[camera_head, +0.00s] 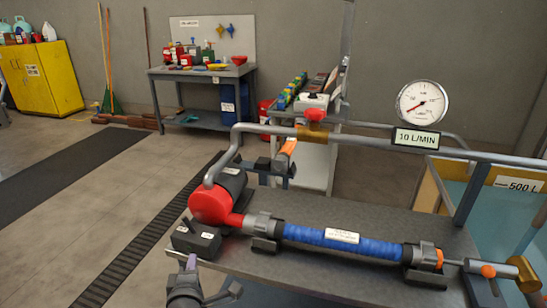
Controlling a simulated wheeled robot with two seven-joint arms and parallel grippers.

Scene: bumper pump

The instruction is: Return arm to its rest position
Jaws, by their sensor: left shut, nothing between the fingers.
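My left gripper (191,264) shows at the bottom, left of centre. Its fingers are shut and point up, with nothing visible between them. It is in front of the small dark box (196,238) at the bench's left end; whether they touch I cannot tell. The pump (211,204), with a red front and dark body, sits on the grey bench (340,212). A blue ribbed hose section (343,241) lies clamped along the bench's front. My right gripper is not in view.
A round gauge (422,103) stands above a "10 L/MIN" sign (416,139). A tank marked "500 L" (518,184) is at right. A workbench (203,71) and yellow cabinet (42,78) stand behind. The floor at left is open.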

